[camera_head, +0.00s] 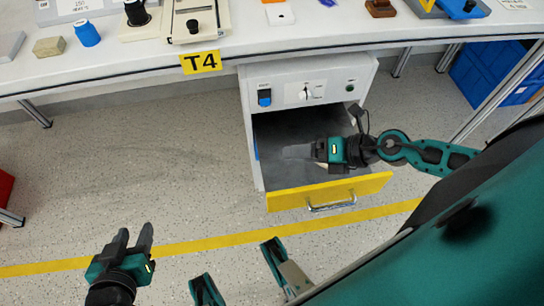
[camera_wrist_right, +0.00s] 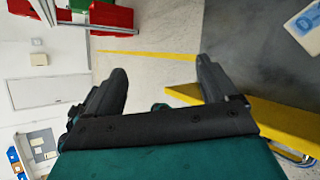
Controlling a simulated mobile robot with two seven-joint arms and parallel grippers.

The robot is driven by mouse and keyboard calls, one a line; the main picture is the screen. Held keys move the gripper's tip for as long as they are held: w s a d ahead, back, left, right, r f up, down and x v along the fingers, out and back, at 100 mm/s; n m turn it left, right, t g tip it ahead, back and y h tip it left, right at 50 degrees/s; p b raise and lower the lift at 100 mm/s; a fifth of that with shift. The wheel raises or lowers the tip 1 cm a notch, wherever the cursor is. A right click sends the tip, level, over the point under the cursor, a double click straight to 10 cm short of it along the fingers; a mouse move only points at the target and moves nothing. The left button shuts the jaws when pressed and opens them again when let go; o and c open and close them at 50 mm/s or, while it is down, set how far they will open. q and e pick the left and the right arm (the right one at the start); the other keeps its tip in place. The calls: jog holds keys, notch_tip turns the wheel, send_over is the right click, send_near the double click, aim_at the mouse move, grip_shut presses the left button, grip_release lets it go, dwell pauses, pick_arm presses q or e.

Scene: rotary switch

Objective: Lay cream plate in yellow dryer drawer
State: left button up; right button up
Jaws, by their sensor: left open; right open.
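The yellow-fronted dryer drawer (camera_head: 275,202) is pulled out of a light cabinet under the table. Its dark grey inside shows. My right gripper (camera_head: 287,151) is over the drawer and points left. In the right wrist view my right gripper (camera_wrist_right: 162,72) is open, with nothing between its fingers, and the drawer's yellow front (camera_wrist_right: 285,122) is close on the right. My left gripper (camera_head: 135,232) is open and empty over the floor. A cream panel (camera_head: 215,15) with a black knob lies on the table; I cannot tell whether it is the cream plate.
The white table (camera_head: 130,62) carries a blue cylinder (camera_head: 87,35), a tan block (camera_head: 48,47) and a white square (camera_head: 280,14) at the back. Blue crates (camera_head: 485,70) stand at the right. The floor left of the drawer is clear.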

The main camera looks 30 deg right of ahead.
jog(key=w+a+r+m+t+h, duration=0.35)
jog(key=m+t, duration=0.25)
jog(key=m, duration=1.2)
jog(key=s+a+f+m+g+h, duration=0.1)
jog(key=s+a+f+m+g, duration=0.2)
jog(key=m, duration=0.9)
jog(key=s+a, duration=0.1)
jog(key=a, duration=0.1)
jog(key=shift+a+f, duration=0.25)
jog(key=shift+a, duration=0.15)
jog(key=shift+h, duration=0.25)
